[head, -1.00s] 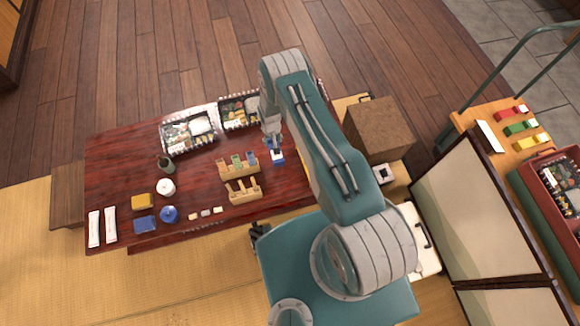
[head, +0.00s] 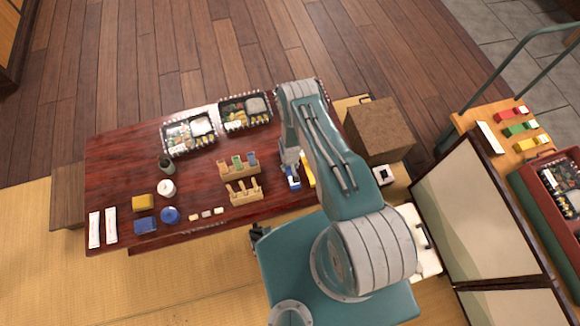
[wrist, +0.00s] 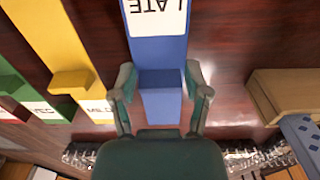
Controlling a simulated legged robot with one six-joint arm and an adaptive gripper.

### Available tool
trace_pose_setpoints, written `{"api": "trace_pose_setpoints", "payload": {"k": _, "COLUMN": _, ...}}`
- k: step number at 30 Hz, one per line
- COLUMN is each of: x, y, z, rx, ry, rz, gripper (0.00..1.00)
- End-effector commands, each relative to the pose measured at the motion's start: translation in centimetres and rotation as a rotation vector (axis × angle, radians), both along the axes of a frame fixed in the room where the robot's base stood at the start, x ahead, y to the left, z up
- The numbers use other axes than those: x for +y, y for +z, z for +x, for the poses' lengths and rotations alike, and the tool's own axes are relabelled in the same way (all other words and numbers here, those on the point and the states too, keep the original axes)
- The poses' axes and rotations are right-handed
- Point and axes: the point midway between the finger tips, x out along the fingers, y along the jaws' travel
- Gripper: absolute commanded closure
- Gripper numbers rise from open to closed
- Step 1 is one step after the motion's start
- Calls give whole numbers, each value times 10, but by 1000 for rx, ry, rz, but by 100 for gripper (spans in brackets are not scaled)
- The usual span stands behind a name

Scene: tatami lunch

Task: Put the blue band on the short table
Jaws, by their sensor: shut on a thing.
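The blue band (wrist: 158,48) has a white label reading "LATE" and a raised blue block. In the wrist view my gripper (wrist: 162,88) has a finger on each side of that block and is shut on it. In the head view the blue band (head: 293,183) shows below my gripper (head: 290,163), over the right part of the red-brown low table (head: 130,178). I cannot tell whether the band touches the tabletop. A yellow band (wrist: 58,45) lies just left of it in the wrist view, with a green band (wrist: 25,92) beyond.
A wooden holder with coloured cards (head: 239,170) and a slotted wooden rack (head: 244,196) stand left of my gripper. Two lunch boxes (head: 188,153) sit at the back. A brown cube (head: 380,128) is to the right. An orange-topped stand (head: 487,128) holds red, green and yellow pieces.

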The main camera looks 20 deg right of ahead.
Motion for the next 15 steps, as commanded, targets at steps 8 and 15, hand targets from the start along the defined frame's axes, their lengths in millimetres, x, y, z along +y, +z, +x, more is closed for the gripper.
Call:
{"api": "trace_pose_setpoints", "payload": {"k": 8, "x": 0, "y": -1, "z": 0, "rx": 0, "ry": 0, "rz": 0, "gripper": 34}}
{"api": "trace_pose_setpoints", "payload": {"k": 15, "x": 0, "y": -1, "z": 0, "rx": 0, "ry": 0, "rz": 0, "gripper": 5}}
